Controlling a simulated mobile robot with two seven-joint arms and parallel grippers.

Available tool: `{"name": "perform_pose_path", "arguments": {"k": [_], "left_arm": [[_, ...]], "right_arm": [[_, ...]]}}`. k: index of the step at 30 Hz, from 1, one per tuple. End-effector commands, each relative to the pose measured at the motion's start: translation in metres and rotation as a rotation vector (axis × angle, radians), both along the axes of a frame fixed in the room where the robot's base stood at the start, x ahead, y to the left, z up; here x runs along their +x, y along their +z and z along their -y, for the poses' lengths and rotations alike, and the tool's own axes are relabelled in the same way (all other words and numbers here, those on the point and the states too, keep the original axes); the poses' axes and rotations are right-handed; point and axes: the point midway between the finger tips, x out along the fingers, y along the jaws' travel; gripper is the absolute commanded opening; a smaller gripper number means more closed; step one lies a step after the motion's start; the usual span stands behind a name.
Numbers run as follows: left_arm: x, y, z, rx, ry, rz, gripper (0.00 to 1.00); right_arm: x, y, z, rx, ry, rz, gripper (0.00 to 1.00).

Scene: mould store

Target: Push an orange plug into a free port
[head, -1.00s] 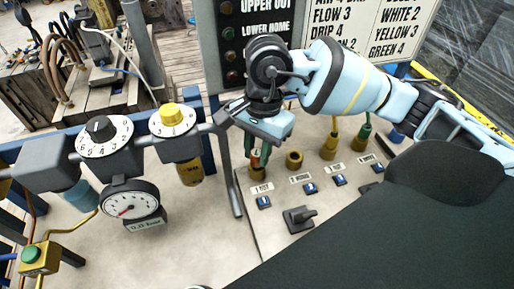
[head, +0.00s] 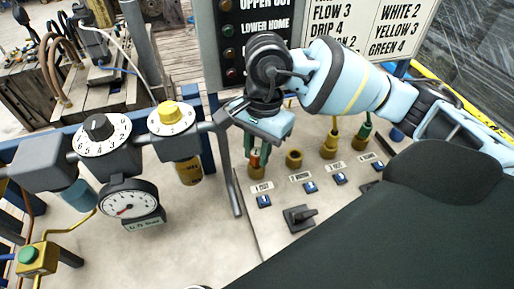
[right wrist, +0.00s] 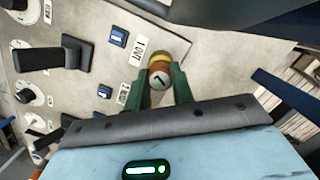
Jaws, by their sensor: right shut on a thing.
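My right gripper (head: 258,157) is shut on an orange plug (head: 256,154), with one dark green finger on each side of it. The plug also shows in the right wrist view (right wrist: 159,78), with a round label on its end. It is at the brass port (head: 257,173) by the "1 OUT" label, lined up with it; the port's yellowish rim (right wrist: 160,60) shows just beyond the plug. I cannot tell how deep the plug sits. The second brass port (head: 294,158) is empty. My left gripper is not in view.
A yellow plug (head: 332,137) and a green plug (head: 366,127) stand in the ports to the right. A black lever switch (head: 300,215) and small blue switches are in front. A gauge (head: 128,203) and dials stand at left.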

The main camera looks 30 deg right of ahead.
Motion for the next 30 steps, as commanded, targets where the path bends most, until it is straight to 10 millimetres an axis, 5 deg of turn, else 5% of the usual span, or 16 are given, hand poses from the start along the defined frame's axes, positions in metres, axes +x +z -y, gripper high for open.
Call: {"name": "perform_pose_path", "arguments": {"k": [20,21,26,30], "left_arm": [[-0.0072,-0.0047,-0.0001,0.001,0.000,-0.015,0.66],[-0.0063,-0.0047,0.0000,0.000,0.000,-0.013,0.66],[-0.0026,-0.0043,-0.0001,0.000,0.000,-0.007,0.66],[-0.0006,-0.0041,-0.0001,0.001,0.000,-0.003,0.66]], "right_arm": [[-0.0007,-0.0063,0.0001,-0.002,0.001,-0.003,0.01],[-0.0008,-0.0064,0.0002,-0.003,0.001,-0.004,0.28],[-0.0012,-0.0073,0.0003,-0.004,0.001,-0.006,0.49],[-0.0015,-0.0078,0.0003,-0.004,0.001,-0.008,0.49]]}}
